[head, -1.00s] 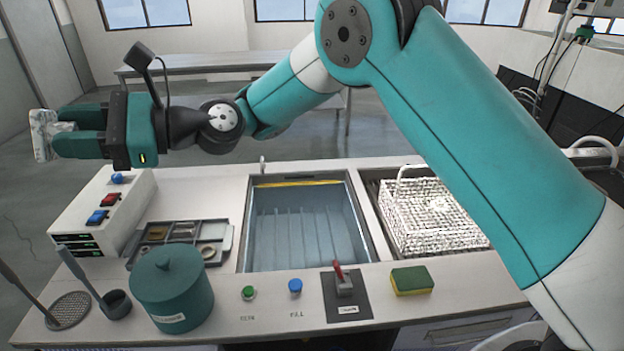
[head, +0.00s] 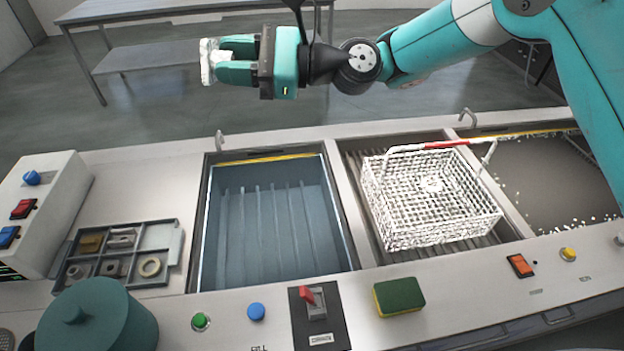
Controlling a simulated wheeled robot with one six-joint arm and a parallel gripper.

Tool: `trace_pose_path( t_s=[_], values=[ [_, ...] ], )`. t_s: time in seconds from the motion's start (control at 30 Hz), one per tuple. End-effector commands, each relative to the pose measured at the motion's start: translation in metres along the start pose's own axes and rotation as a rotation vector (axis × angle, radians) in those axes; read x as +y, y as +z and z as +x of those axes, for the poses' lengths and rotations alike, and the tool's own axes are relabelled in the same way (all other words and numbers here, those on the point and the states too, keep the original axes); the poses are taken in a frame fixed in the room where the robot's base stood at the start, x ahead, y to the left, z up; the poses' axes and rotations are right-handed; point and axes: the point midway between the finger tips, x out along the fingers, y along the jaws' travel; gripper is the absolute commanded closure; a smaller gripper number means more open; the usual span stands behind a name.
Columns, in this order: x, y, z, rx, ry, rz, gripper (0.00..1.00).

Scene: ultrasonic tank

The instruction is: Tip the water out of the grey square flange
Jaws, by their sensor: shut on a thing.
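My gripper (head: 226,62) is in the upper part of the head view, pointing left. Its fingers are shut on a pale grey, blocky piece (head: 207,61), which looks like the grey square flange. The piece sticks out past the fingertips, high above the bench and apart from everything. I cannot tell whether any water is in it or on it. The tank (head: 270,230) with blue-tinted water and ribbed walls lies below and slightly right of my gripper.
A white wire basket (head: 430,200) stands in the bay right of the tank. A divided parts tray (head: 118,255), a teal lidded pot (head: 95,320) and a switch box (head: 40,210) are at left. A sponge (head: 398,297) and a red-handled lever (head: 318,312) sit along the front.

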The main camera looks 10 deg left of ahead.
Motion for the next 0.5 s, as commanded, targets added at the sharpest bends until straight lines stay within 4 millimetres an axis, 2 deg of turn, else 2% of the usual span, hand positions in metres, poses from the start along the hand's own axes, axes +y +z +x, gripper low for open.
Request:
trace_pose_path(
  t_s=[0.03, 0.2, 0.3, 0.4, 0.5],
  values=[
    [0.011, -0.031, -0.009, 0.040, 0.018, 0.000, 0.92],
    [0.053, -0.116, -0.043, 0.183, 0.132, -0.030, 0.92],
    [0.079, -0.156, -0.063, 0.252, 0.210, -0.054, 0.92],
    [0.101, -0.185, -0.081, 0.302, 0.279, -0.077, 0.92],
    [0.117, -0.202, -0.093, 0.333, 0.331, -0.097, 0.92]
  ],
)
